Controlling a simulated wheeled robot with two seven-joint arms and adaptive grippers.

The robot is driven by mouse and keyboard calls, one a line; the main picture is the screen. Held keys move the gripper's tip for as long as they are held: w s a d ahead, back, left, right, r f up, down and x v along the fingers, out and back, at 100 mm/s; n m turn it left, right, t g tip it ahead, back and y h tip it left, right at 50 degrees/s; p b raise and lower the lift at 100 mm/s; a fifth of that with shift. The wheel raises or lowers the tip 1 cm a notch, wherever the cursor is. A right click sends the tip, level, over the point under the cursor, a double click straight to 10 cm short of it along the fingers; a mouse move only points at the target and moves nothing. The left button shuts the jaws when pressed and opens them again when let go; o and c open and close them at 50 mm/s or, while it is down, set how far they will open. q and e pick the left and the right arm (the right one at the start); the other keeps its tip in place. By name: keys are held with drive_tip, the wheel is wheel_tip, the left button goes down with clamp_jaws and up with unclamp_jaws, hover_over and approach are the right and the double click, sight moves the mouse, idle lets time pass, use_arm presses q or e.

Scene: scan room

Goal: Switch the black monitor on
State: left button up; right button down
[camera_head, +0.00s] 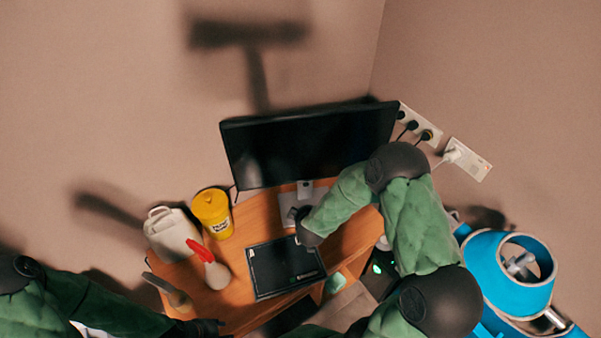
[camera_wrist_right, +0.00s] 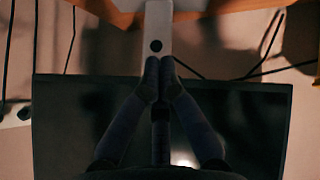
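The black monitor (camera_head: 310,140) stands at the back of the wooden desk, and its screen is dark. Its pale stand (camera_head: 288,205) is partly hidden by my right arm. In the right wrist view the monitor (camera_wrist_right: 255,125) appears upside down, with a pale spot on its dark surface. The stand (camera_wrist_right: 157,22) there has a round dark spot (camera_wrist_right: 156,46). My right gripper (camera_wrist_right: 159,66) has its fingertips together just beside that spot; contact cannot be told. In the head view my right gripper (camera_head: 301,214) is small and dark before the stand. My left gripper (camera_head: 205,327) is dark and cut off at the bottom edge.
A black flat panel (camera_head: 285,266) lies on the desk (camera_head: 260,220). A yellow tub (camera_head: 212,213), white jug (camera_head: 172,234) and red-topped spray bottle (camera_head: 214,270) stand at the left. Sockets (camera_head: 470,160) with plugs are on the wall, and a blue object (camera_head: 500,268) is at the right.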

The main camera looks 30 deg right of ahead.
sight(301, 182)
drive_tip(key=shift+d+r, duration=0.15)
drive_tip(key=w+d, duration=0.2)
drive_tip(key=w, duration=0.6)
drive_tip(key=shift+w+d, duration=0.2)
drive_tip(key=shift+d, duration=0.1)
idle(0.5)
drive_tip(key=shift+w, duration=0.1)
idle(1.1)
drive_tip(key=shift+w+d, duration=0.15)
drive_tip(key=shift+w, duration=0.2)
